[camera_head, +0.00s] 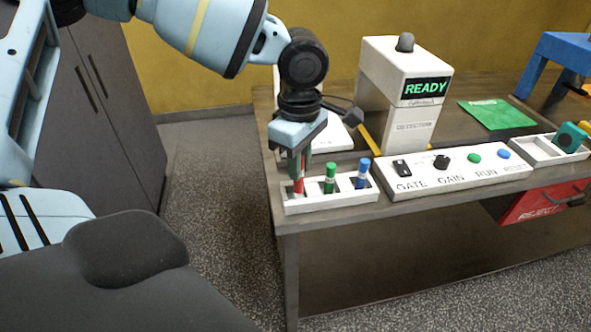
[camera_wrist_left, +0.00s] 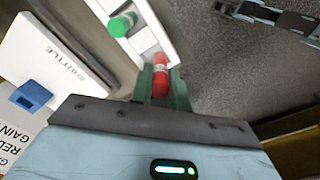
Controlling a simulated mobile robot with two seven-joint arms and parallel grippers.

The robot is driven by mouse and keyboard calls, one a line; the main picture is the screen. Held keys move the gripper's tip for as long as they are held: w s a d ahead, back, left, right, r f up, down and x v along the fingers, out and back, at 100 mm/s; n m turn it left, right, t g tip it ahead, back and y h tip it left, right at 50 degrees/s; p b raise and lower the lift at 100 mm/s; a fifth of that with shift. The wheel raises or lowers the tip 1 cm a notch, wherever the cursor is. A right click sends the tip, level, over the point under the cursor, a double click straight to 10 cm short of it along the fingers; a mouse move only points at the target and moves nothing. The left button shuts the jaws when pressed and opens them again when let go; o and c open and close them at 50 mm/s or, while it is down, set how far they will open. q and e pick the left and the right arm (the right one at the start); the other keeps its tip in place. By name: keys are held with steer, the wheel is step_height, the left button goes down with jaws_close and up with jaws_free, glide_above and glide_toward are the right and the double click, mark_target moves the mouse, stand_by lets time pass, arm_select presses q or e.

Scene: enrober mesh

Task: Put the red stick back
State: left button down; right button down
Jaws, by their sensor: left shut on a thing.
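The red stick (camera_head: 298,186) is upright between the fingers of my left gripper (camera_head: 299,165), at the left compartment of the white rack (camera_head: 330,205). The left gripper is shut on it from above. The red stick also shows between the green fingers in the left wrist view (camera_wrist_left: 160,75). Whether its lower end touches the rack's floor cannot be told. A green stick (camera_head: 330,178) stands in the middle compartment and a blue stick (camera_head: 363,173) in the right one. My right gripper is not in view.
A white control panel (camera_head: 455,168) with switches and buttons sits right of the rack. Behind it stands a white machine with a READY display (camera_head: 427,88). The table edge is just in front of the rack.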

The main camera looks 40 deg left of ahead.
arm_select(q)
steer(key=shift+w+a, duration=0.2)
steer(key=shift+a, duration=0.25)
steer(key=shift+a+f, duration=0.15)
steer(key=shift+f, duration=1.7)
steer(key=shift+f, duration=0.1)
steer(key=c, duration=1.3)
jaws_free()
steer(key=shift+c, duration=0.2)
step_height(320, 180, up, 12)
steer(key=shift+p, duration=0.35)
